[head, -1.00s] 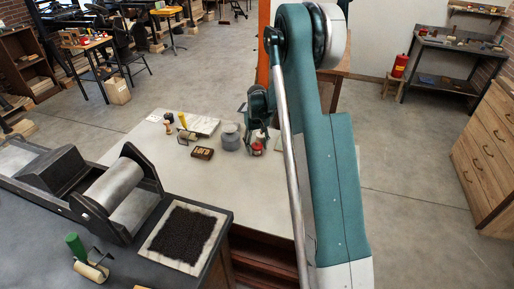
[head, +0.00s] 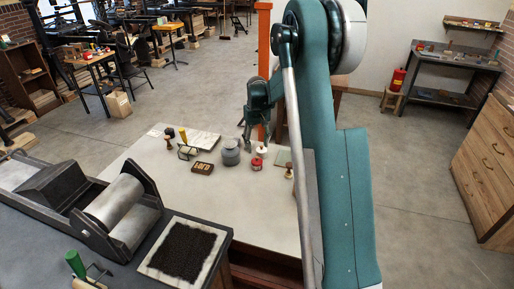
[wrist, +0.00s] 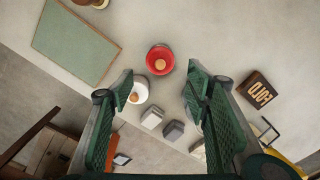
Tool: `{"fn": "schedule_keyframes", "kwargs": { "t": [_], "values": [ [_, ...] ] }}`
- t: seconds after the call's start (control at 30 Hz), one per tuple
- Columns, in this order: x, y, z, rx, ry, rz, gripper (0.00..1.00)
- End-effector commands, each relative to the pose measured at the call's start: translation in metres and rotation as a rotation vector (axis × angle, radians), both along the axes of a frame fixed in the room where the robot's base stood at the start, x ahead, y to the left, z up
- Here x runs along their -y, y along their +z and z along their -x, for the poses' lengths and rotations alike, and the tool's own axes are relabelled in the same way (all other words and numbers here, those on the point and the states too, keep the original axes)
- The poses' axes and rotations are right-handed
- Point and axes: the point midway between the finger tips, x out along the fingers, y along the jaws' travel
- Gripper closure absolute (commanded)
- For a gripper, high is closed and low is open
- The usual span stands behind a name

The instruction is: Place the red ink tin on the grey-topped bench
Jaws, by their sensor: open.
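The red ink tin (head: 257,164) stands upright on the pale bench top (head: 225,205), close to a white tin (head: 262,151). In the wrist view the red tin (wrist: 160,52) shows as a red round with a tan centre, ahead of the fingertips. My gripper (wrist: 160,84) is open with nothing between its fingers. It hangs above the bench in the head view (head: 250,136), apart from the red tin. The white tin (wrist: 139,92) lies beside the left fingertip in the wrist view, partly covered by it.
A grey jar (head: 230,152) and a dark lettered block (head: 203,168) stand left of the tin. A green mat (wrist: 76,40) lies on its other side. A press (head: 125,205) is at front left. A dark bench (head: 450,75) stands at back right. The pale bench's front is clear.

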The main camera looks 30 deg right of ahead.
Motion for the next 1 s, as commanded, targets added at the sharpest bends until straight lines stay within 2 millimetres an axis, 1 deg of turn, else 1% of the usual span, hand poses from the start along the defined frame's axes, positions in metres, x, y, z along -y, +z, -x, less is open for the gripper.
{"fn": "schedule_keyframes", "kwargs": {
  "t": [0.67, 0.77, 0.87, 1.0],
  "values": [
    [-0.001, 0.002, 0.001, 0.001, 0.0, 0.0, 0.52],
    [-0.003, 0.006, 0.003, 0.005, 0.001, 0.002, 0.52],
    [-0.009, 0.015, 0.007, 0.013, 0.003, 0.003, 0.52],
    [-0.02, 0.034, 0.016, 0.031, 0.007, 0.009, 0.52]
  ]
}}
